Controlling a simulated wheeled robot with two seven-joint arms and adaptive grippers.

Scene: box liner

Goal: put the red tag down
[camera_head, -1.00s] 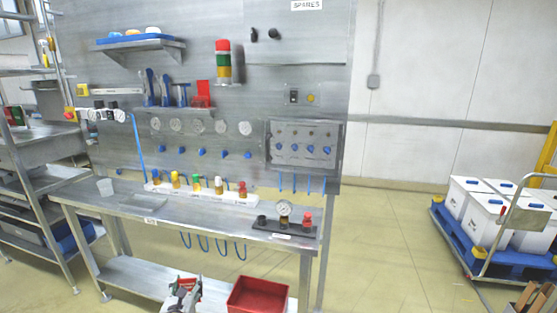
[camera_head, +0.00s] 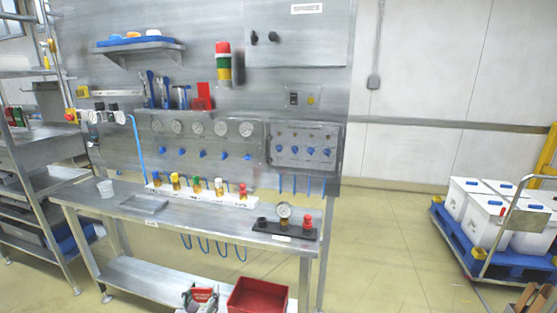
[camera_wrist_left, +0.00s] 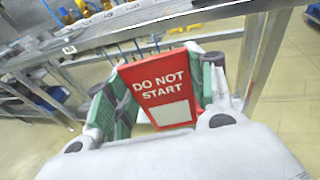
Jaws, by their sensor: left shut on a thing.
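The red tag (camera_wrist_left: 160,88) reads "DO NOT START" and has a pale blank panel at its lower part. In the left wrist view it sits between the green-padded fingers of my left gripper (camera_wrist_left: 158,92), which is shut on it. In the head view my left gripper (camera_head: 201,297) is at the bottom edge, in front of the steel bench, with the tag (camera_head: 203,294) partly showing. The bench edge (camera_wrist_left: 150,30) is beyond the tag in the wrist view. My right gripper is not in view.
A red bin (camera_head: 258,296) is right of my left gripper. A loaded blue pallet (camera_head: 490,245) stands far right.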

